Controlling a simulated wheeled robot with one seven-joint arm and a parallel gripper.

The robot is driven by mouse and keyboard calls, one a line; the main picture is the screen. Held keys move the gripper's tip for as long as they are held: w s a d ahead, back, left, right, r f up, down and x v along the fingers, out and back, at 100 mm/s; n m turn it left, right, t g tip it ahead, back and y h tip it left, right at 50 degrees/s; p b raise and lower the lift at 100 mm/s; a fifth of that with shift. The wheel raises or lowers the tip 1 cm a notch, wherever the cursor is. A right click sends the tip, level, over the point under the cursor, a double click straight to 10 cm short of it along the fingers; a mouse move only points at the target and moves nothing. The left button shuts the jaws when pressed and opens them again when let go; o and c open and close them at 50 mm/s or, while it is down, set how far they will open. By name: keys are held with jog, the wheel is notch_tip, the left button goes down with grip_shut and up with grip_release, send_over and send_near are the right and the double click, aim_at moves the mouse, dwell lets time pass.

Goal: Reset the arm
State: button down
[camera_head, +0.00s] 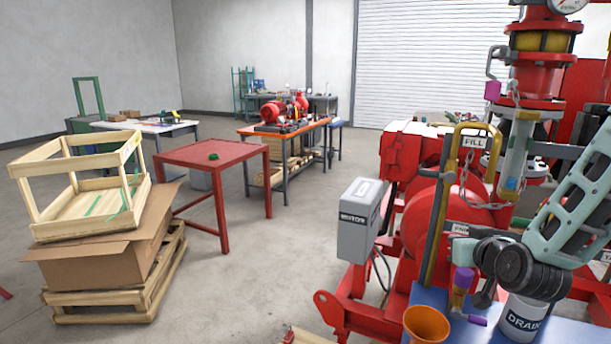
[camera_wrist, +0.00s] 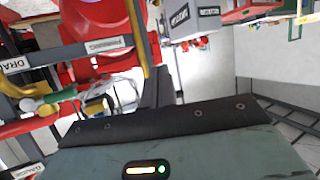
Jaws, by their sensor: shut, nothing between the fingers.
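My arm shows at the right of the head view as a mint-green link (camera_head: 572,215) with a dark joint (camera_head: 520,268), in front of the red pump skid (camera_head: 455,228). In the wrist view, the mint-green housing and black edge of my gripper (camera_wrist: 165,122) fill the bottom, with a small lit green light. The wrist view looks sideways past the skid's red parts (camera_wrist: 105,62) and yellow handle (camera_wrist: 137,40), which look tilted.
A grey box (camera_head: 360,218) stands beside the skid. A red table (camera_head: 212,158), wooden crates (camera_head: 90,205) and a workbench (camera_head: 285,128) stand left. The floor between is mostly clear.

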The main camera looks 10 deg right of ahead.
jog(key=s+a+f+n+g+y+b, duration=0.1)
jog(key=s+a+f+n+g+y, duration=0.2)
jog(key=a, duration=0.6)
jog(key=s+a+n+g+y, duration=0.15)
jog(key=s+a+g, duration=0.35)
jog(key=a, duration=0.5)
jog(key=s+a+r+n+g+h, duration=0.1)
jog(key=s+a+n+g, duration=0.1)
jog(key=s, duration=0.9)
jog(key=s+a+r+n+g+h+b, duration=0.1)
jog(key=s+a+n+g, duration=0.1)
jog(key=s, duration=0.9)
jog(key=shift+a+g, duration=0.85)
jog(key=shift+g, duration=0.05)
jog(key=shift+d+r+h, duration=0.1)
jog(key=shift+d+h, duration=0.05)
jog(key=shift+h, duration=0.1)
